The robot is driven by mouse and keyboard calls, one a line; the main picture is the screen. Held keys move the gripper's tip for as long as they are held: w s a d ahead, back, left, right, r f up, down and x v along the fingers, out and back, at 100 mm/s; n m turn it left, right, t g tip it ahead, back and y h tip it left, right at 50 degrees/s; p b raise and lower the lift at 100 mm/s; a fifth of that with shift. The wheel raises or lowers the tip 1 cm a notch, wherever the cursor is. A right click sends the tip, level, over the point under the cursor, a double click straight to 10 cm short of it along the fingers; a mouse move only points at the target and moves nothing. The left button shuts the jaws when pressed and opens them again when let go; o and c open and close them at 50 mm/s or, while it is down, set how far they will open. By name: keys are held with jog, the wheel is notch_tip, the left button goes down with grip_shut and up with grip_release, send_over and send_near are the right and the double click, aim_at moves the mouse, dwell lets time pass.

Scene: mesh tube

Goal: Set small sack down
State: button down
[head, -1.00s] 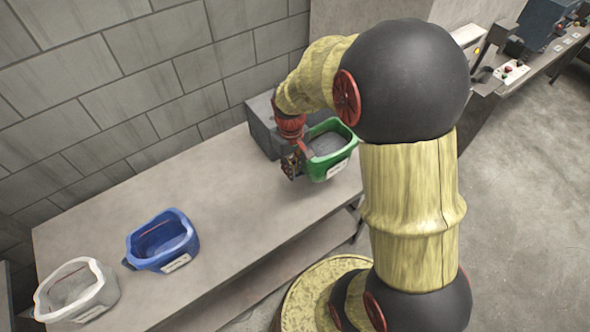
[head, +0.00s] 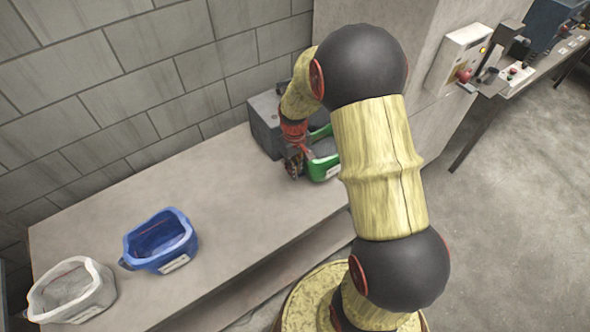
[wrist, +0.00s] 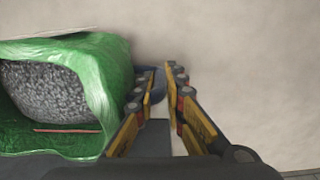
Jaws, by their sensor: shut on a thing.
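My gripper (head: 293,168) is low over the table, just left of and in front of the green tub (head: 322,170). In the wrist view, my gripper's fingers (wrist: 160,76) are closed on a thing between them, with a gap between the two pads. A small blue patch (wrist: 158,86) shows at the fingertips; it appears to be the small sack, mostly hidden by the fingers. The green tub (wrist: 112,70) is to the left of the fingers, with a speckled grey mass inside. Whether the sack touches the table cannot be told.
A blue tub (head: 161,242) and a white tub (head: 72,290) stand on the left of the grey table (head: 235,215). A grey block (head: 265,125) stands behind my gripper, near the block wall. The table between the blue and green tubs is clear.

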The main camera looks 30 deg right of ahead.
dwell(0.3)
jog(key=c, duration=1.9)
grip_release()
jog(key=shift+f, duration=0.1)
jog(key=shift+o, duration=0.3)
jog(key=r+p, duration=0.1)
jog(key=r, duration=0.5)
jog(key=r+p, duration=0.1)
jog(key=r, duration=0.5)
jog(key=shift+a+r, duration=0.2)
jog(key=shift+r, duration=0.1)
jog(key=s+a+r+t, duration=0.2)
jog(key=s+a+r, duration=0.5)
jog(key=s+r, duration=0.3)
jog(key=s+a+r+t, duration=0.3)
jog(key=s+a+r, duration=0.4)
jog(key=s+r, duration=0.3)
jog(key=shift+r+t, duration=0.2)
jog(key=shift+t, duration=0.1)
